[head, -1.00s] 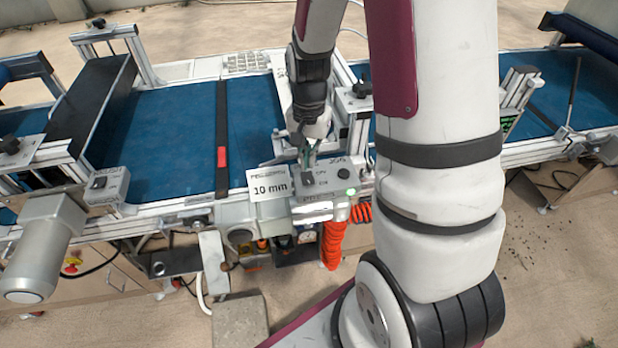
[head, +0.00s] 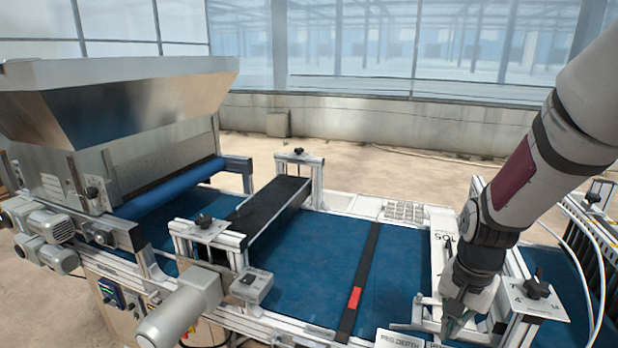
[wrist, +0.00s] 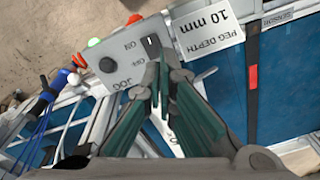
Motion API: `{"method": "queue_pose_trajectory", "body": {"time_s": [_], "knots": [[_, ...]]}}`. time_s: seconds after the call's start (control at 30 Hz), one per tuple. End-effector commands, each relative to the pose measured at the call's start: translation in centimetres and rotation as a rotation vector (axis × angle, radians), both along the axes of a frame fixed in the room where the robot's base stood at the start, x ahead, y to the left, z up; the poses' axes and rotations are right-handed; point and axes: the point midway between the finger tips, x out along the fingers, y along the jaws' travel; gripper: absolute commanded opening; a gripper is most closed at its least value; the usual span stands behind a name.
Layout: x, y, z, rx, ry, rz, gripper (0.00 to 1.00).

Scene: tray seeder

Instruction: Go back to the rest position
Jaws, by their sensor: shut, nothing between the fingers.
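My gripper (head: 455,326) is at the lower right of the head view, at the front side of the seeder line, pointing down. In the wrist view its green-padded fingers (wrist: 160,82) come together with nothing between them. Their tips are in front of a grey control box (wrist: 122,66) marked JOG, ON and OFF, close to its black switch (wrist: 150,42). I cannot tell whether the tips touch the switch. A white label reading PEG DEPTH 10 mm (wrist: 208,28) is beside the box. In the head view this label (head: 398,340) is cut off by the bottom edge.
The blue conveyor belt (head: 315,255) runs across, with a black strip and red mark on it. A metal hopper (head: 120,95) stands at the left. Frame posts and a black knob (head: 536,287) flank my gripper. Blue and white cables (wrist: 40,120) lie left in the wrist view.

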Motion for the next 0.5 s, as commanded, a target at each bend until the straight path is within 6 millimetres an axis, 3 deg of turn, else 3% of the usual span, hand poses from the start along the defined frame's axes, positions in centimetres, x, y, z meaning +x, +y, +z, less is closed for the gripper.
{"method": "queue_pose_trajectory", "body": {"time_s": [0.03, 0.2, 0.5], "knots": [[-0.3, 0.8, 2.2, -0.010, -0.034, 0.047, 0.00], [-2.1, 3.2, 8.0, -0.038, -0.115, 0.206, 0.00], [-7.4, 6.9, 15.7, -0.109, -0.255, 0.483, 0.00]]}}
